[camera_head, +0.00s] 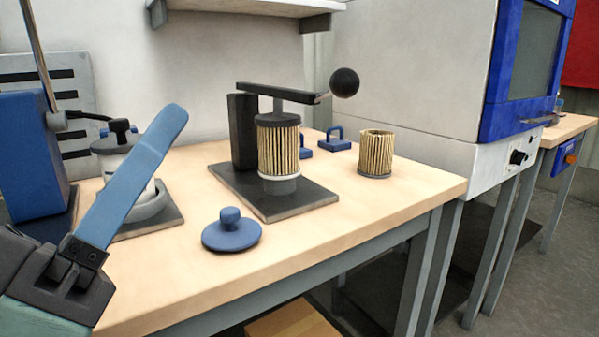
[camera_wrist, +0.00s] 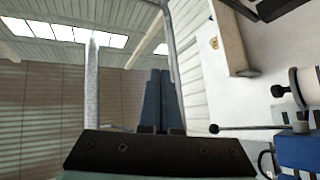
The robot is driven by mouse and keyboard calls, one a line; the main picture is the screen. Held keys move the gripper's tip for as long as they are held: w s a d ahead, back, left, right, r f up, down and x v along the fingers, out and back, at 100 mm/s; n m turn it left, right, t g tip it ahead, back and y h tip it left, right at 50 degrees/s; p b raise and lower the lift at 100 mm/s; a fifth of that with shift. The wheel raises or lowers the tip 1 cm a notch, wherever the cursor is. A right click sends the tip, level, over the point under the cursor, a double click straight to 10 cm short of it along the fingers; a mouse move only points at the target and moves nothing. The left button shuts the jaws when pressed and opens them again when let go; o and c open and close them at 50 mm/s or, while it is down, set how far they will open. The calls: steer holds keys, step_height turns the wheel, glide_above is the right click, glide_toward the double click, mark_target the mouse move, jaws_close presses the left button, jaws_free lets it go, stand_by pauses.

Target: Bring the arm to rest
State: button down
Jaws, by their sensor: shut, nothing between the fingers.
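My gripper (camera_head: 174,118) is raised at the left of the head view, in front of the workbench (camera_head: 330,235). Its long blue fingers lie together, with nothing between them. The fingers (camera_wrist: 160,75) also show together in the wrist view, against a wall and ceiling. A pleated filter cartridge (camera_head: 279,150) stands upright in a black lever press (camera_head: 243,130). A second, open-topped cartridge (camera_head: 376,154) stands on the bench to the right of the press. My gripper is apart from both cartridges.
A blue knobbed lid (camera_head: 231,232) lies near the bench's front edge. Two small blue handled parts (camera_head: 338,141) sit behind the press. A white round device (camera_head: 120,165) is partly hidden behind my fingers. A shelf (camera_head: 250,8) hangs above; a large white machine (camera_head: 415,75) stands at right.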

steer(key=d+r+m+t+y+p, duration=0.1)
steer(key=d+r+t+y+p, duration=0.15)
steer(key=d+r+y, duration=0.35)
steer(key=d+r+t+y+p, duration=0.25)
steer(key=d+r+y, duration=0.2)
steer(key=r, duration=0.35)
step_height(320, 180, up, 38)
steer(key=a+p, duration=0.1)
steer(key=p, duration=3.7)
steer(key=shift+s+f+y, duration=0.15)
steer(key=shift+s+y, duration=0.1)
steer(key=shift+y, duration=0.1)
